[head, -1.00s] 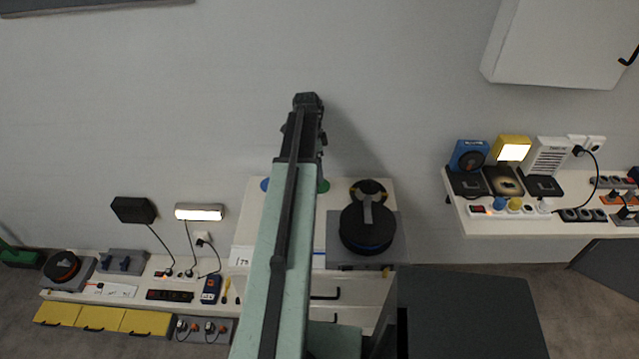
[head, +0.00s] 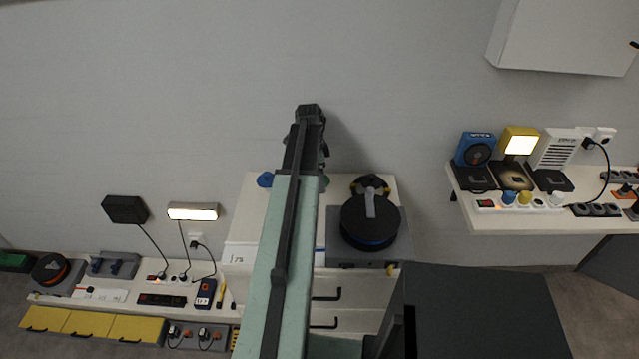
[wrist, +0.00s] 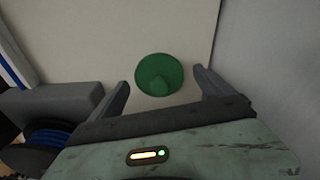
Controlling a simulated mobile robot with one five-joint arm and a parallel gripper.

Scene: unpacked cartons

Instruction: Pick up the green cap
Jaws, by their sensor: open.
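In the head view only a small edge of the green cap (head: 326,181) shows beside my arm, which hides the rest. My gripper (head: 309,110) shows at the end of the arm there, above the back of the cabinet top near the wall; its fingers are hard to make out.
A blue cap (head: 265,179) lies left of my arm on the cabinet top (head: 240,228). A black spool (head: 370,222) on a grey base stands to the right. The wall (head: 200,90) rises close behind. A shelf with several devices is farther right.

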